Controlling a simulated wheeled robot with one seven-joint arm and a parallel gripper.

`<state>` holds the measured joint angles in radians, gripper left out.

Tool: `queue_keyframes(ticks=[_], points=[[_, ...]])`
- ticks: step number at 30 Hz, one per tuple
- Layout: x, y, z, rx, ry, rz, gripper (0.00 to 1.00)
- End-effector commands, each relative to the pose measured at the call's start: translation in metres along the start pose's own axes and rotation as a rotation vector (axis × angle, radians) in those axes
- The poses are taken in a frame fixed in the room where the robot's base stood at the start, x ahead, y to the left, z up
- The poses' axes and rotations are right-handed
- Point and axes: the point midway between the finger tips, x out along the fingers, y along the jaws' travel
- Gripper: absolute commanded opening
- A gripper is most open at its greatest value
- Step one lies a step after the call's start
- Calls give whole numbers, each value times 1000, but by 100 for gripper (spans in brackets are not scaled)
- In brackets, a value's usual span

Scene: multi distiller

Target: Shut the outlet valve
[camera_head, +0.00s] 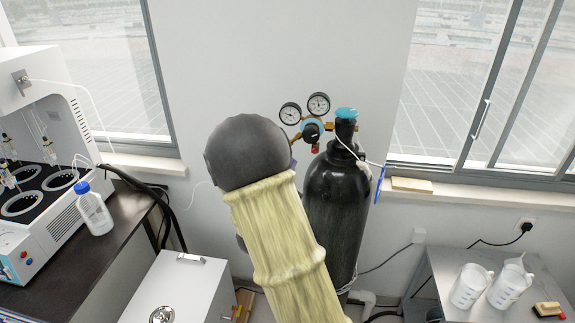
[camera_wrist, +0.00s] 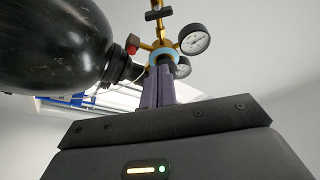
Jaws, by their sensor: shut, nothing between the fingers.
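A black gas cylinder (camera_head: 335,205) stands upright by the wall with a teal handwheel (camera_head: 346,113) on top. Its brass regulator carries two round gauges (camera_head: 318,104), a black knob with a blue ring (camera_head: 312,131) and a small red part (camera_head: 316,149). I cannot tell which of these is the outlet valve. In the wrist view, my gripper (camera_wrist: 158,76) has its purple fingers together, empty, with the tips just beside the blue-ringed part (camera_wrist: 165,54). Contact is unclear. The red part (camera_wrist: 132,44) is left of the tips. My arm mostly hides the gripper in the head view.
A white instrument (camera_head: 40,160) and a blue-capped bottle (camera_head: 95,208) stand on the dark bench at left. A white cabinet (camera_head: 180,285) is below. A grey table (camera_head: 440,280) with beakers stands at right. A thin white hose hangs from the cylinder's neck.

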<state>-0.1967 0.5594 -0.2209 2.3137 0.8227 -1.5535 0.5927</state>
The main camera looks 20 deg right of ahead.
Motion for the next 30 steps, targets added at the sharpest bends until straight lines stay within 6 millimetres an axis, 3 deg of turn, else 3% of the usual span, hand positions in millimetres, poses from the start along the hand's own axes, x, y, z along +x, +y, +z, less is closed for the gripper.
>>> queue_keyframes(ticks=[14, 21, 30], points=[[86, -2, -4, -4, 2, 2, 0], [73, -1, 26, -3, -4, 0, 0], [68, 0, 38, -1, 0, 0, 0]])
